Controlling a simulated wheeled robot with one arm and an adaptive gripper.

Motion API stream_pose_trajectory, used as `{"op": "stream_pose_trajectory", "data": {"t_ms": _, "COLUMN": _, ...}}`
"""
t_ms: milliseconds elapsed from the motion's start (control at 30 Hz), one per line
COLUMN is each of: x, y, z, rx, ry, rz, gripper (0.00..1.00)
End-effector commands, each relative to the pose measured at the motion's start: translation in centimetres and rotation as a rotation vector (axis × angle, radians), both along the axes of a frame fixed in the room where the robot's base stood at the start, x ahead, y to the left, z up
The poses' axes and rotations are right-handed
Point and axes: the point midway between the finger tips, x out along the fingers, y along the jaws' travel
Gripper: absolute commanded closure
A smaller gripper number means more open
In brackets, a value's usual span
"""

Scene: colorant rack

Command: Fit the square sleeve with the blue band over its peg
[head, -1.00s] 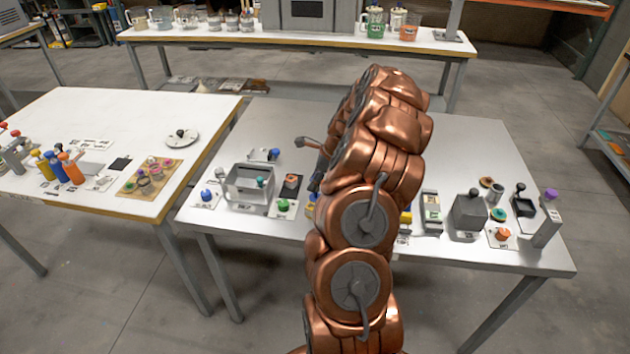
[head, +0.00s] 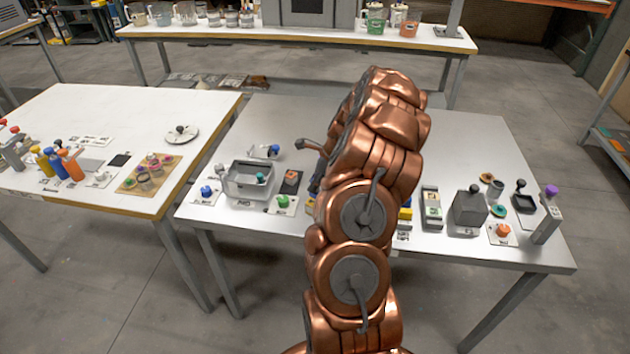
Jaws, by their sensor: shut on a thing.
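My copper-coloured arm reaches over the metal table (head: 330,268) and blocks the middle of it. My gripper is hidden behind the arm, so its jaws and anything in them do not show. I cannot make out the square sleeve with the blue band or its peg. A narrow dark grey part shows at the arm's left edge, too little of it to identify.
Right are a grey block (head: 469,208), an orange knob (head: 503,230) and a purple-topped post (head: 547,216). A white table (head: 110,115) stands left.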

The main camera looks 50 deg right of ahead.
Motion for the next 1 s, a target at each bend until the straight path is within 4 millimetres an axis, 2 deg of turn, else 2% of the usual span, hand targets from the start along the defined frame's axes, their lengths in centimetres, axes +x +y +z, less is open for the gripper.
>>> {"op": "stream_pose_trajectory", "data": {"t_ms": 1000, "x": 0.0, "y": 0.0, "z": -1.8, "rx": -0.001, "ry": -0.001, "rz": 0.001, "gripper": 0.89}}
